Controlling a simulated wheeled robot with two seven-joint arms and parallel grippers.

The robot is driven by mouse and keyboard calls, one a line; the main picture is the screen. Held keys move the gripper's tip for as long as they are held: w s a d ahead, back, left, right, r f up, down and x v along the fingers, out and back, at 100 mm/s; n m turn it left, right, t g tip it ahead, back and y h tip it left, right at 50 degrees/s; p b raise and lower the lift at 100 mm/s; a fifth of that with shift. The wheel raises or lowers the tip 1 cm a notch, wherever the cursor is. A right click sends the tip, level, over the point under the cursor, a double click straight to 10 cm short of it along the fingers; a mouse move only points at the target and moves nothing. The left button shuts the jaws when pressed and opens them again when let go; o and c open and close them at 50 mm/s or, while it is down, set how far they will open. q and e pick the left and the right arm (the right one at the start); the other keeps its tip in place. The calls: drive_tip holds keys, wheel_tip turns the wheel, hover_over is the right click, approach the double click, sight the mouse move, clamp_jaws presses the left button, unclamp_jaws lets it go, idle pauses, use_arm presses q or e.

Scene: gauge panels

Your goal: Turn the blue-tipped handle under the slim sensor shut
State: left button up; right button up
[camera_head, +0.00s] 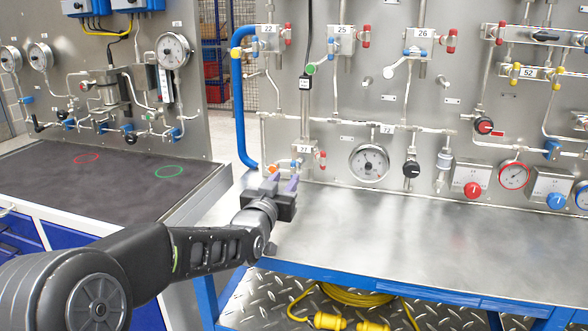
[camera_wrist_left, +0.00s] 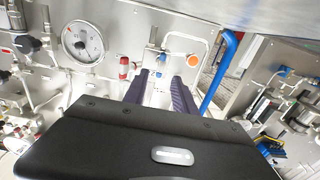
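A slim upright sensor (camera_head: 305,83) with a black cable stands on the panel above the small valve block marked 27 (camera_head: 304,149). A blue-tipped handle (camera_wrist_left: 163,57) shows small on the panel just beyond my fingers in the left wrist view. In the head view it is hard to make out beside my fingers. My left gripper (camera_head: 283,178) is in front of and slightly below block 27. My right gripper is not in view.
A thick blue pipe (camera_head: 238,100) runs left of the block. A round gauge (camera_head: 369,162) and a black knob (camera_head: 411,169) sit to the right. The metal bench top (camera_head: 400,235) is clear. More valves with red, blue and yellow tips line the panel above.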

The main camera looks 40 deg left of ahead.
sight(292, 169)
use_arm(q)
drive_tip(key=p+x, duration=0.1)
drive_tip(key=x, duration=0.6)
drive_tip(key=shift+w+a+p, duration=0.1)
drive_tip(key=shift+w+p, duration=0.2)
drive_tip(key=shift+c, duration=0.2)
clamp_jaws()
